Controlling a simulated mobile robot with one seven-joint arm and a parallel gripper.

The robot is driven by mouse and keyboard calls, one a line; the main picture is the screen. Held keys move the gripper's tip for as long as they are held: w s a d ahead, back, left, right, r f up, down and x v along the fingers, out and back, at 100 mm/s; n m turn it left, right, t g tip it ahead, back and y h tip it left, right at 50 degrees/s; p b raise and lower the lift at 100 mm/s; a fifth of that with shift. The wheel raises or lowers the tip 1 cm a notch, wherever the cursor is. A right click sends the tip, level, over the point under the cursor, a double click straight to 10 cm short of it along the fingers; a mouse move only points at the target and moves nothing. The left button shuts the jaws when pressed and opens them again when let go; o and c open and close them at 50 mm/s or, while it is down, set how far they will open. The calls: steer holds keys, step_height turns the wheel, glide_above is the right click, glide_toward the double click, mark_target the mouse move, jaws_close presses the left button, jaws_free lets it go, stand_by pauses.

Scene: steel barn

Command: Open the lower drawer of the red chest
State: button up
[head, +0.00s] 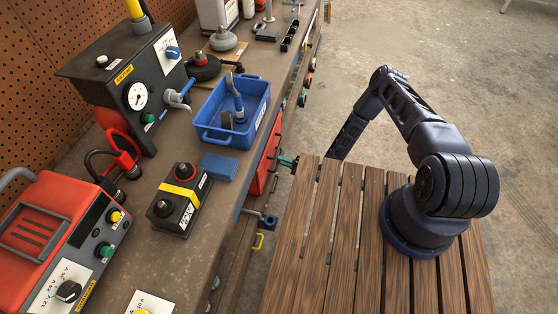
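The red chest (266,165) shows as a narrow strip of red front below the right edge of the workbench. It is seen steeply from above, and I cannot make out its separate drawers or whether the lower one is open. My dark blue arm bends over at the upper right and its far end passes down behind the wooden slats. A small teal and dark piece sticks out between the slats and the red front; I cannot tell whether it is part of my gripper. The gripper's fingers do not show clearly.
The workbench (215,185) holds a blue bin (208,135), a black and yellow switch box (180,200), a red power unit (60,235) and a dark gauge box (135,88). Fittings with knobs jut from its right edge. Wooden slats (315,215) lie close beside it. Concrete floor (480,75) beyond is clear.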

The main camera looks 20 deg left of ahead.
steer(key=shift+a+r, duration=0.2)
steer(key=shift+a, duration=0.75)
jaws_close()
steer(key=shift+d, duration=0.1)
steer(key=d, duration=2.2)
steer(key=shift+d, duration=0.35)
jaws_free()
